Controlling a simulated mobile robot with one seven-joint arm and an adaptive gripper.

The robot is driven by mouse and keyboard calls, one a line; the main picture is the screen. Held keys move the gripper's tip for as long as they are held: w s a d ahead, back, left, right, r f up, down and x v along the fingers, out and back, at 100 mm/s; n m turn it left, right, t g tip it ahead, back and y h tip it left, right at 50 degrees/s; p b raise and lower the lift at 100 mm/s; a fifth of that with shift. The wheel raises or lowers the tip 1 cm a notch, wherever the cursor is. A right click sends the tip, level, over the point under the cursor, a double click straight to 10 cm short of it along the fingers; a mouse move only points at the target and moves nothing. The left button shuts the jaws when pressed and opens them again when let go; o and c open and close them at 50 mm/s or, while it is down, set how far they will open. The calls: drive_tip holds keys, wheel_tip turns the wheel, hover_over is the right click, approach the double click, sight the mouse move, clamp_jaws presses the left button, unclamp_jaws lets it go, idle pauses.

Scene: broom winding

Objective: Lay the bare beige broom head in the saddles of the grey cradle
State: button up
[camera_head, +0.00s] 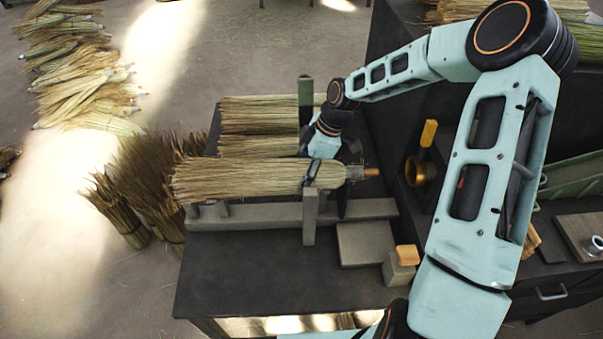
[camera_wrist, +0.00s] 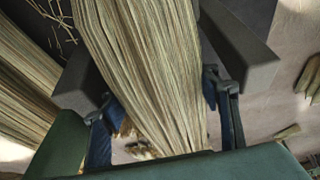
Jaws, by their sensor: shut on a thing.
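The beige broom head (camera_head: 240,180) lies roughly level in the head view, bristles to the left and a short orange-brown tip at its right end. The grey cradle (camera_head: 265,215) is a long bar with small upright blocks and a taller post, directly below and in front of it. My gripper (camera_head: 313,172) is shut around the broom head near its right end. In the wrist view the beige strands (camera_wrist: 150,75) run between my two fingers (camera_wrist: 168,115). I cannot tell whether the head touches the saddles, which it partly hides.
More beige bundles (camera_head: 262,115) lie behind on the dark table, beside a green-topped post (camera_head: 305,98). A grey block with an orange top (camera_head: 406,255) and a brass cup (camera_head: 420,170) stand to the right. Dark bundles (camera_head: 125,210) stand on the floor at left. The table front is clear.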

drive_tip(key=o, duration=1.7)
drive_tip(key=shift+r, duration=0.1)
drive_tip(key=shift+w+d+r, duration=0.1)
drive_tip(key=shift+d+r, duration=0.05)
drive_tip(key=shift+r, duration=0.1)
drive_tip(key=v, duration=1)
drive_tip(key=shift+r, duration=0.15)
drive_tip(key=shift+s+d+r, duration=0.15)
drive_tip(key=shift+s+r, duration=0.05)
drive_tip(key=shift+r, duration=0.25)
drive_tip(key=shift+s+r, duration=0.1)
